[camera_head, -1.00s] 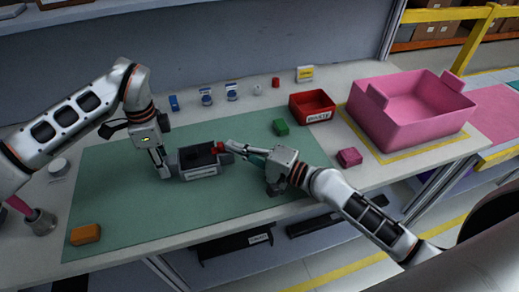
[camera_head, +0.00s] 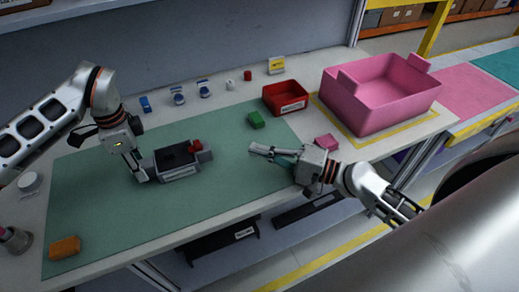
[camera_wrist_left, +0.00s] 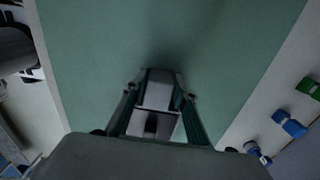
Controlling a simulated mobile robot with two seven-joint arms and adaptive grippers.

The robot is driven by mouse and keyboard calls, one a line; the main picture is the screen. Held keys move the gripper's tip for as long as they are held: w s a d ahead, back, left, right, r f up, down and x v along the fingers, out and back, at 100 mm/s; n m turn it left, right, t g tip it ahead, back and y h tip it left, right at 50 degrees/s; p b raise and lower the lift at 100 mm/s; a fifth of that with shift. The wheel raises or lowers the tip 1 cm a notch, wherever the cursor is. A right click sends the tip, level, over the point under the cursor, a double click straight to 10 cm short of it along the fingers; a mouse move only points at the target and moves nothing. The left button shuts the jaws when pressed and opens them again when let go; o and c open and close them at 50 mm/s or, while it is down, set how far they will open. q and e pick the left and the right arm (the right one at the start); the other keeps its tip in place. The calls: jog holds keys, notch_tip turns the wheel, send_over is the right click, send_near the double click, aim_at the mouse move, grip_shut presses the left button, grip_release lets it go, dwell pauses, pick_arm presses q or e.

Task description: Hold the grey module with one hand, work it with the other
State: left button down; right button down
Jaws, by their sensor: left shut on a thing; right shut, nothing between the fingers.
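The grey module (camera_head: 180,172) sits on the green mat (camera_head: 105,215), with a dark top and a red part (camera_head: 196,146) at its right end. My left gripper (camera_head: 142,176) is shut on the module's left end; in the left wrist view (camera_wrist_left: 157,95) a pale grey piece of it shows between the fingers. My right gripper (camera_head: 252,150) is shut and empty, to the right of the module and apart from it.
An orange block (camera_head: 65,247) lies at the mat's front left, and a green block (camera_head: 256,120) at its back. A red bin (camera_head: 270,104), a pink block (camera_head: 327,142) and a large pink crate (camera_head: 345,108) stand to the right. Several small items line the back. The mat's front middle is clear.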

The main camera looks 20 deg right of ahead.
dwell(0.3)
pick_arm(q)
jog(key=c, duration=1.5)
grip_release()
jog(key=shift+r, duration=0.1)
